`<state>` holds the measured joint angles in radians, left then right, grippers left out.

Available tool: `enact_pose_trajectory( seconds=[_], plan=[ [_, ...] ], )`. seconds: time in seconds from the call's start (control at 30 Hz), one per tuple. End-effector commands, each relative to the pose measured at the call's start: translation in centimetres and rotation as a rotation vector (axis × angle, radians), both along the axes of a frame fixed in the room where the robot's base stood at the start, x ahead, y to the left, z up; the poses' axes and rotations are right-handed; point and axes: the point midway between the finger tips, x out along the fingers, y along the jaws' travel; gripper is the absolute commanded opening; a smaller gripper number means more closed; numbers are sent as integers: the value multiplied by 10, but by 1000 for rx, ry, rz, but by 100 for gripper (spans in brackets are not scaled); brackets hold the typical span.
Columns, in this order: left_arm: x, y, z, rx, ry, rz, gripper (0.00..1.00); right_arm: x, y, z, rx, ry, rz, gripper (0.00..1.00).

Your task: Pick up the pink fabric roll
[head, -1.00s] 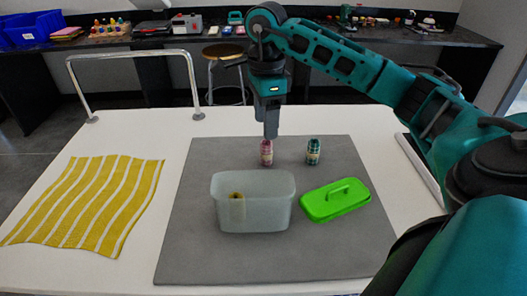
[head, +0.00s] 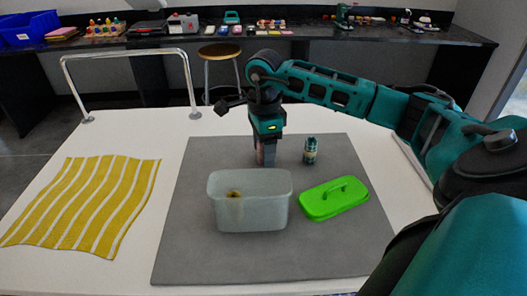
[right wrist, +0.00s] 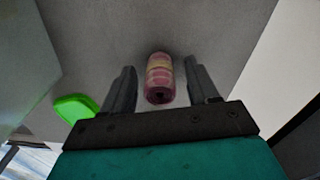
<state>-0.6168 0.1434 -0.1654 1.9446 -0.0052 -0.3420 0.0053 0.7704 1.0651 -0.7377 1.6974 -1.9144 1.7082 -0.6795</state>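The pink fabric roll (right wrist: 159,80) stands on the grey mat, between the two fingers of my right gripper in the right wrist view. There is a gap on each side, so the fingers are open and apart from it. In the head view my right gripper (head: 265,158) points down behind the clear bin and hides most of the pink roll. My left gripper is not in view.
A yellow striped cloth (head: 85,205) lies left. A metal rail (head: 125,55) stands at the back left.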

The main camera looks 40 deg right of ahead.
Motion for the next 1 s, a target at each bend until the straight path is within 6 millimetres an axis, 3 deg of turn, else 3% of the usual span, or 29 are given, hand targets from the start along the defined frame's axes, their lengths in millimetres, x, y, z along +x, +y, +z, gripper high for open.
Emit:
enact_pose_trajectory(
  seconds=[0.07,0.57,0.87,1.0],
  plan=[
    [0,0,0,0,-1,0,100,0,0,0,1,0,0,51],
    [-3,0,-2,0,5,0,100,0,0,1,1,0,0,3],
    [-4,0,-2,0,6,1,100,0,0,2,0,-1,0,2],
    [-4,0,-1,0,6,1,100,1,0,12,1,-4,0,2]
  ],
)
